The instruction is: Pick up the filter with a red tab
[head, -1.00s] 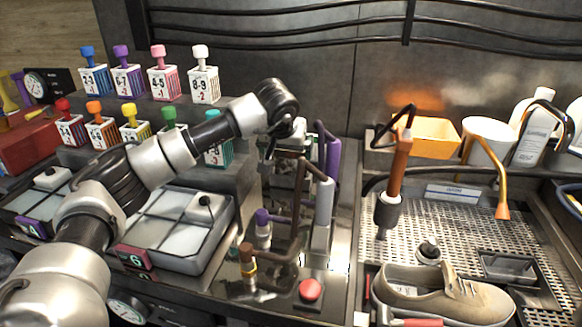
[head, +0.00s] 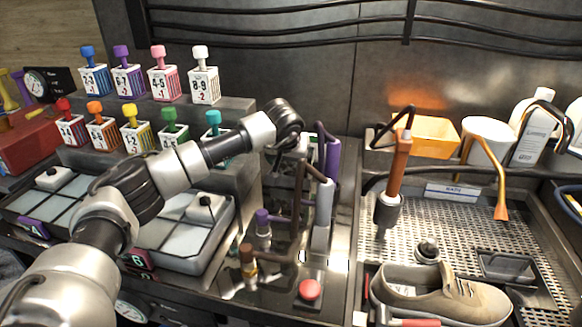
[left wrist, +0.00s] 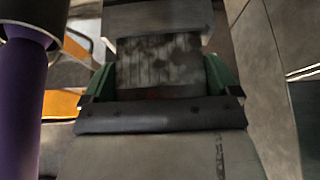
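A red tab (head: 140,258) with a pale number sits at the front of a grey gridded tray (head: 218,232) with a small black-knobbed block on it, low at left centre in the head view. I take this tray as the filter; my left arm covers part of it. My left gripper (head: 290,146) is well above and to the right of it, beside the purple upright handle. In the left wrist view its green-sided fingers (left wrist: 158,85) stand apart, with a dark, blurred surface between them. I see nothing clearly held. My right gripper is not in view.
A similar tray has a purple tab (head: 34,230). Several numbered blocks with coloured knobs stand on steps behind. Upright pipes and a purple handle (head: 332,158) crowd my left gripper. A shoe (head: 440,295) lies on the perforated rack at right.

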